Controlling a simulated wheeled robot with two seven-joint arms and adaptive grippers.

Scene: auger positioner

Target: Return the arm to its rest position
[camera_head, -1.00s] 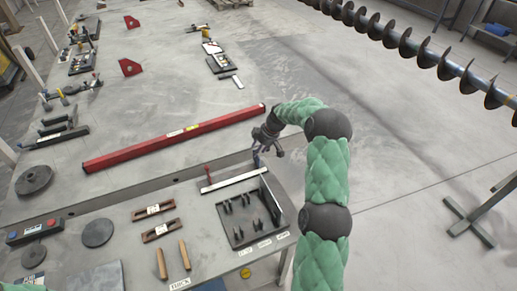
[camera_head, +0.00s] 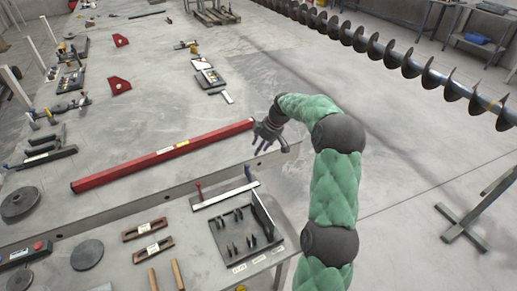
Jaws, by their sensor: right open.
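My right arm (camera_head: 333,190), in a green quilted cover with dark joints, rises from the bottom right and bends left over the table edge. My right gripper (camera_head: 262,152) is open and looks empty. It hangs near the right end of the red bar (camera_head: 165,165), above the gap between the large table and the smaller front table. I cannot tell whether it touches anything. My left gripper is not in view.
A dark tray with upright pieces (camera_head: 232,238) sits on the front table, with a light straight bar (camera_head: 225,195) behind it. A long auger (camera_head: 400,59) lies at the upper right on stands (camera_head: 478,215).

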